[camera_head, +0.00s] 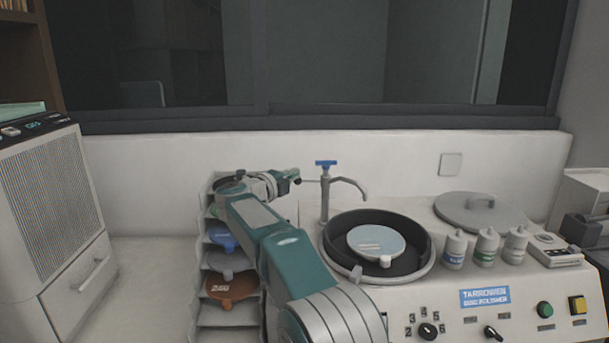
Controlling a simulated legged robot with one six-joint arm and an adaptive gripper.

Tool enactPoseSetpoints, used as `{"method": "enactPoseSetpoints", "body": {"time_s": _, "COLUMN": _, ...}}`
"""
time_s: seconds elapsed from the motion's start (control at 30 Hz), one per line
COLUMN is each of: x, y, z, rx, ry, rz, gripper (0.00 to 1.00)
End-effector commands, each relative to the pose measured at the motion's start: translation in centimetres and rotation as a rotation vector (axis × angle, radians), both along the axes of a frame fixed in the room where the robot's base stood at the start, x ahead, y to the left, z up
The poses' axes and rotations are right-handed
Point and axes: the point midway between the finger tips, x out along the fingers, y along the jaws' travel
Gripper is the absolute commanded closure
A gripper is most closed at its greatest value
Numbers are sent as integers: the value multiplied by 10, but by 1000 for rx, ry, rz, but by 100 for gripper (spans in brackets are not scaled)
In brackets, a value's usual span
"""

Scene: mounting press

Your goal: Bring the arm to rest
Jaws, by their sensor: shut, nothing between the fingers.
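My arm rises from the bottom centre and reaches away, toward the white wall behind the counter. Its wrist bends to the right at the far end. My gripper (289,176) is small in the view, shut and empty, and points right, just left of the tap (325,190). It appears apart from the tap, though the exact gap is hard to tell. The arm hides part of the disc rack (213,315) and the polisher's left side.
The polisher bowl (419,270) holds a pale disc (376,243). Several white bottles (487,248) and a round lid (481,212) sit to its right. The rack holds an orange disc (232,286) and a blue disc (222,237). The counter (150,280) left of the rack is bare.

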Motion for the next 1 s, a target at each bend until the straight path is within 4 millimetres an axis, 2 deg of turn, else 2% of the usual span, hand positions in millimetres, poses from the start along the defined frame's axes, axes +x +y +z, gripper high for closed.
{"method": "enactPoseSetpoints", "body": {"time_s": 0.03, "x": -3, "y": 13, "z": -1, "rx": -1, "ry": 1, "rz": 4, "gripper": 100}}
{"method": "enactPoseSetpoints", "body": {"time_s": 0.1, "x": -6, "y": 26, "z": -2, "rx": -2, "ry": 0, "rz": 5, "gripper": 100}}
{"method": "enactPoseSetpoints", "body": {"time_s": 0.23, "x": -10, "y": 37, "z": -2, "rx": -4, "ry": 0, "rz": 3, "gripper": 100}}
{"method": "enactPoseSetpoints", "body": {"time_s": 0.33, "x": -12, "y": 38, "z": 3, "rx": -11, "ry": -3, "rz": 11, "gripper": 100}}
{"method": "enactPoseSetpoints", "body": {"time_s": 0.43, "x": -11, "y": 25, "z": 27, "rx": -50, "ry": -23, "rz": 59, "gripper": 100}}
{"method": "enactPoseSetpoints", "body": {"time_s": 0.53, "x": -13, "y": 7, "z": 62, "rx": -134, "ry": -45, "rz": 154, "gripper": 100}}
{"method": "enactPoseSetpoints", "body": {"time_s": 0.7, "x": -30, "y": -14, "z": 108, "rx": -318, "ry": -43, "rz": 341, "gripper": 100}}
{"method": "enactPoseSetpoints", "body": {"time_s": 0.87, "x": -61, "y": -26, "z": 126, "rx": -500, "ry": 7, "rz": 510, "gripper": 100}}
{"method": "enactPoseSetpoints", "body": {"time_s": 1.0, "x": -99, "y": -41, "z": 124, "rx": -652, "ry": 89, "rz": 652, "gripper": 100}}
